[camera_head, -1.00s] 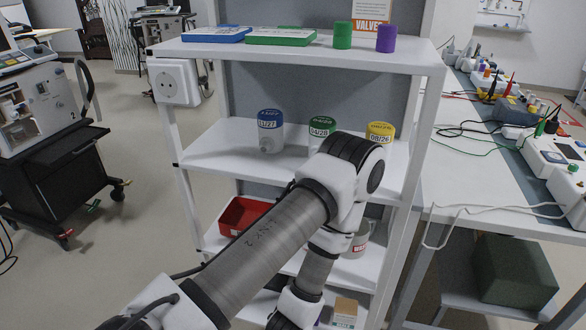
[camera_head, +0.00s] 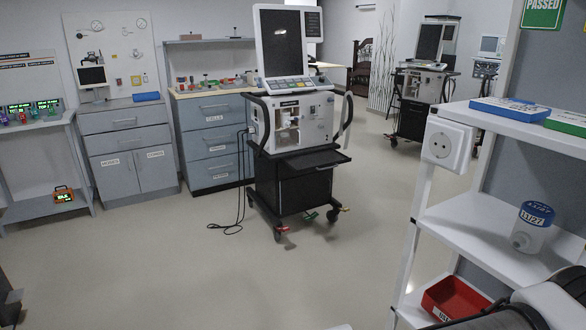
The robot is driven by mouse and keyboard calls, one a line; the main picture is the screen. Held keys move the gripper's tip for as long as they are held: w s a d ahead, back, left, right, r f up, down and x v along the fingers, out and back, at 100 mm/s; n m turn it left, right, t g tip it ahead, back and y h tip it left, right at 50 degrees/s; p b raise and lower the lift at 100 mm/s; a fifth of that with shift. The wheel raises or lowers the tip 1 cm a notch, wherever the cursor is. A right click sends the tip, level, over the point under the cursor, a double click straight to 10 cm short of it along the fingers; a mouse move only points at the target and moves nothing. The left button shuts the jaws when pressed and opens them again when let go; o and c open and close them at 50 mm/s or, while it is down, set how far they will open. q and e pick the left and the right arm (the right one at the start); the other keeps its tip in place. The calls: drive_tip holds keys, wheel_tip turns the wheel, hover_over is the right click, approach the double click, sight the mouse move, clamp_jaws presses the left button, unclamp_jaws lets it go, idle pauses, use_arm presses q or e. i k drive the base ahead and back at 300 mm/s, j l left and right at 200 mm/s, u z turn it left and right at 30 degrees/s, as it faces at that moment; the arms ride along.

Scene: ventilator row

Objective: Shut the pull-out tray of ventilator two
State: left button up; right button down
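A ventilator (camera_head: 293,122) on a black wheeled cart (camera_head: 292,190) stands in the middle of the room, with a screen on top. Its black pull-out tray (camera_head: 322,158) sticks out under the white body, toward the right. I cannot read a clear number on it in this view. No gripper of mine shows clearly. Part of my arm is at the lower right, and a dark piece at the lower left edge is too cut off to identify.
A second ventilator (camera_head: 420,100) stands farther back. A white shelf (camera_head: 470,225) with a blue-capped jar (camera_head: 532,226) and red bin (camera_head: 452,298) is close on the right. Cabinets (camera_head: 127,150) line the back left. A cable (camera_head: 236,205) lies left of the cart. Floor in front is clear.

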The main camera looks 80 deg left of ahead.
sight(331, 159)
drive_tip(key=u, duration=2.5)
